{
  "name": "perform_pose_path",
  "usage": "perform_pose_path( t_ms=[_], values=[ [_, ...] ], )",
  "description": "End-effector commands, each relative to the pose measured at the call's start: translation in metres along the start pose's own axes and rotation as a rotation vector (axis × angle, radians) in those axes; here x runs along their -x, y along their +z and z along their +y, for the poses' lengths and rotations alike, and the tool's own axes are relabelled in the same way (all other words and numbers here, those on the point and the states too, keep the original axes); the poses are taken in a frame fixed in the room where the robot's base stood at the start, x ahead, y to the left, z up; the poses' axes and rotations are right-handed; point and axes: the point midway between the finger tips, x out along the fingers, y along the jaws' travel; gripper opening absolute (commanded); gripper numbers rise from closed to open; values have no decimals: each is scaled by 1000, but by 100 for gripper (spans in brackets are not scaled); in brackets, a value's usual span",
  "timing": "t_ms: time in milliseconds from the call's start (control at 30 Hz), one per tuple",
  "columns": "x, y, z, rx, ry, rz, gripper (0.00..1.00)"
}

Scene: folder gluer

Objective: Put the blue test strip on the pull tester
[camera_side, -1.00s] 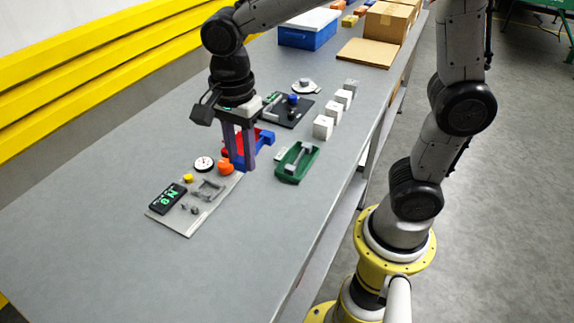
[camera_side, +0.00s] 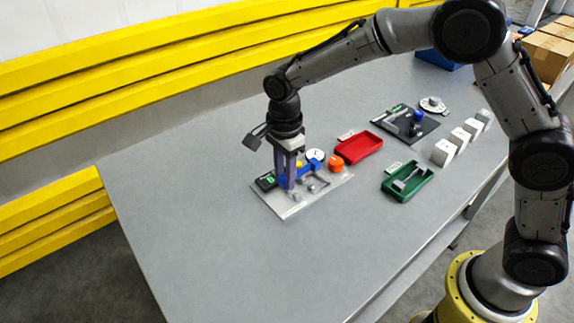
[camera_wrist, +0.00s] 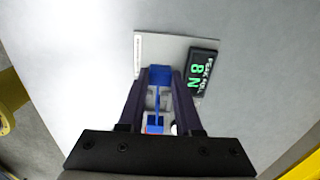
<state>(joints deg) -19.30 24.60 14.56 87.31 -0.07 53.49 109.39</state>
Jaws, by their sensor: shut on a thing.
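My gripper (camera_side: 287,184) is shut on the blue test strip (camera_side: 313,161), which sticks out behind the fingers. In the wrist view the blue strip (camera_wrist: 159,76) lies between my fingers, with a wide end and a narrow middle. The pull tester (camera_side: 296,207) is a pale plate with a dark display (camera_side: 265,182), a white dial (camera_side: 316,155) and an orange knob (camera_side: 336,164). My fingers are over the plate, hiding part of its fixtures. I cannot tell whether the strip touches them. The display (camera_wrist: 202,73) reads 8 N in the wrist view.
An empty-looking red tray (camera_side: 358,146) and a green tray (camera_side: 407,181) with a grey part stand to the right. Behind are a black plate device (camera_side: 425,130) and several white blocks (camera_side: 443,152). The table's front and left are clear.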

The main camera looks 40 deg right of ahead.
Motion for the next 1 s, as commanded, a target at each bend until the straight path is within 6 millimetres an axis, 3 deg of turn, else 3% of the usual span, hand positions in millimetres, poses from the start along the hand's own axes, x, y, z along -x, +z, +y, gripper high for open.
perform_pose_path(
  t_ms=[500, 967, 1000],
  values=[
    [-41, 0, 0, 0, 2, 1, 0],
    [-46, 0, 0, 0, 1, 0, 0],
    [-46, 0, 0, 0, 1, 0, 40]
  ],
)
